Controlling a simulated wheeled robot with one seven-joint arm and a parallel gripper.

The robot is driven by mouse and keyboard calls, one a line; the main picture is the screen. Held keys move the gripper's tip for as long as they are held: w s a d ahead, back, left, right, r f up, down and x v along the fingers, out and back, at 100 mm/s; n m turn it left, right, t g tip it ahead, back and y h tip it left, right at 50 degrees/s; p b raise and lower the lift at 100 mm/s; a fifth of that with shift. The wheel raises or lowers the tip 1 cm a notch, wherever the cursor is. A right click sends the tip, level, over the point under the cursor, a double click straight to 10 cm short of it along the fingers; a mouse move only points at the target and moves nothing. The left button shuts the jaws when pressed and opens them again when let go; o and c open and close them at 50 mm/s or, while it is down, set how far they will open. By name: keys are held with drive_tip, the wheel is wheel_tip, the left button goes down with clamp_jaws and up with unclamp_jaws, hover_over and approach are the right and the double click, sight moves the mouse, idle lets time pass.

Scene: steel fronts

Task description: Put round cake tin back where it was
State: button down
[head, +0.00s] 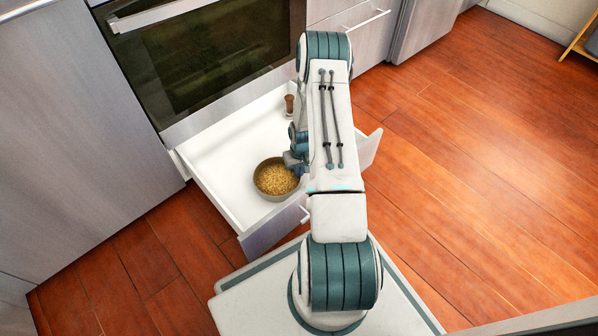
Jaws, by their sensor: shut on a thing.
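The round cake tin (258,188), grey-rimmed with a golden-brown filling, is inside or just above the white floor of the open drawer (213,158), near its front; I cannot tell whether it touches the floor. My gripper (296,164) is at the tin's right side, shut on its rim. My arm hides part of the gripper and the drawer's right side.
A small brown object (289,104) stands toward the back of the drawer. The oven (205,55) is above and behind the drawer. The drawer's left floor is bare. Open wooden floor (480,150) lies to the right.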

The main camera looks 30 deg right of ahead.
drive_tip(key=shift+f, duration=0.1)
drive_tip(key=c, duration=1.6)
unclamp_jaws()
wheel_tip(320, 180, up, 12)
drive_tip(key=p, duration=0.5)
drive_tip(key=shift+d, duration=0.25)
drive_tip(key=shift+s, duration=0.1)
